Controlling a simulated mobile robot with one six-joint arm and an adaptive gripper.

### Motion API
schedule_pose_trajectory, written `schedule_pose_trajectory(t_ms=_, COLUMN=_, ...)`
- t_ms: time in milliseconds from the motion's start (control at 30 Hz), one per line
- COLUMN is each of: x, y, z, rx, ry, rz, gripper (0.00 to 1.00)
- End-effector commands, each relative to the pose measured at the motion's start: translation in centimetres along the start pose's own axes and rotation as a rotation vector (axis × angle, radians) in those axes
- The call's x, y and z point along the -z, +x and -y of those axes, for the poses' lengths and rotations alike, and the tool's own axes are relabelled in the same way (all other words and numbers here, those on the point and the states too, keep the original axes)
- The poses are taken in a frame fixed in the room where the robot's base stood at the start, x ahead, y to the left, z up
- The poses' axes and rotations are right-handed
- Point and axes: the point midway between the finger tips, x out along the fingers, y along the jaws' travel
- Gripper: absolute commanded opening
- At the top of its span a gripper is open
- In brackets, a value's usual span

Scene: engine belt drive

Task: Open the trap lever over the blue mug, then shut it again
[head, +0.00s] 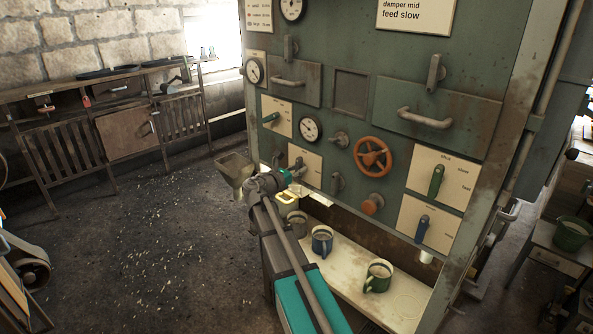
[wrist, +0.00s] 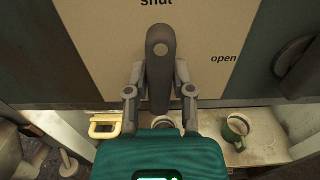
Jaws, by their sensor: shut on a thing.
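A dark grey lever (wrist: 161,45) stands upright on a cream plate in the wrist view, its top pointing at the word "shut"; "open" is printed to its right. My gripper (wrist: 160,78) is shut on this lever, one finger on each side. In the head view my gripper (head: 288,177) is at the cream plate low on the green cabinet. The blue mug (head: 322,241) stands upright on the pale shelf below, to the right of my wrist.
A green mug (head: 377,276) stands farther right on the shelf (head: 345,262), and a grey-brown mug (head: 297,221) farther left. A yellow handle (wrist: 103,125) is close left of my gripper. An orange handwheel (head: 373,157), an orange knob (head: 372,204) and a blue lever (head: 422,228) stick out rightward.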

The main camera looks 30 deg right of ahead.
Motion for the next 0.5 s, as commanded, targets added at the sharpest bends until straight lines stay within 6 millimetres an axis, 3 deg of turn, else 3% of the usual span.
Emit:
schedule_pose_trajectory(t_ms=433, x=0.19, y=0.09, z=0.47, rx=0.011, ry=-0.005, rz=-0.007, gripper=0.0)
schedule_pose_trajectory(t_ms=467, x=0.19, y=0.09, z=0.47, rx=0.011, ry=-0.005, rz=-0.007, gripper=0.37)
schedule_pose_trajectory(t_ms=500, x=0.19, y=0.08, z=0.47, rx=0.011, ry=-0.005, rz=-0.007, gripper=0.44)
